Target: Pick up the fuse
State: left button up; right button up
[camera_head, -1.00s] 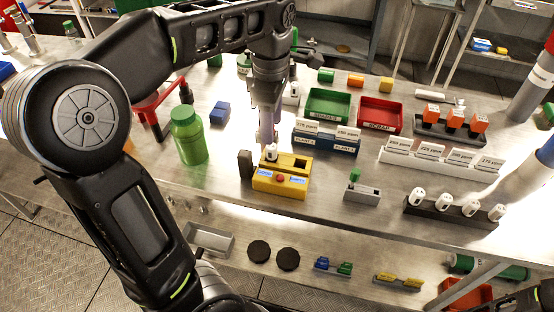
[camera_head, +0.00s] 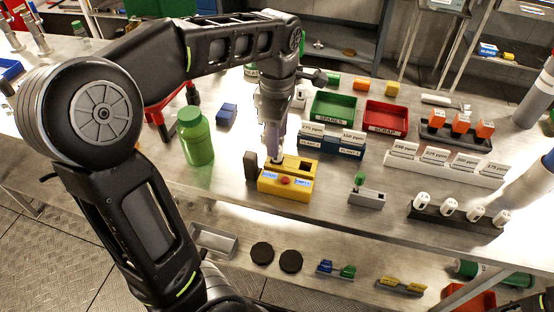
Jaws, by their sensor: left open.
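A yellow box (camera_head: 287,185) with a red button and blue labels stands on the steel bench. A small white piece, which looks like the fuse, sits in the left slot of its top (camera_head: 277,160) and is mostly hidden by my gripper. My left gripper (camera_head: 275,150) points down at that slot, with its fingers open around or just above the white piece; I cannot tell which. Several similar white pieces (camera_head: 449,207) stand in a black rack (camera_head: 460,222) at the right.
A dark block (camera_head: 251,165) stands close left of the yellow box, and a green bottle (camera_head: 196,138) farther left. Behind are a blue card holder (camera_head: 345,150), a green tray (camera_head: 333,108) and a red tray (camera_head: 386,118). A grey block with a green piece (camera_head: 367,198) stands right.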

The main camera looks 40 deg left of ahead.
pick_arm(q)
notch_tip(320, 180, down, 4)
jog(key=shift+f, duration=0.25)
jog(key=shift+c, duration=0.6)
grip_shut()
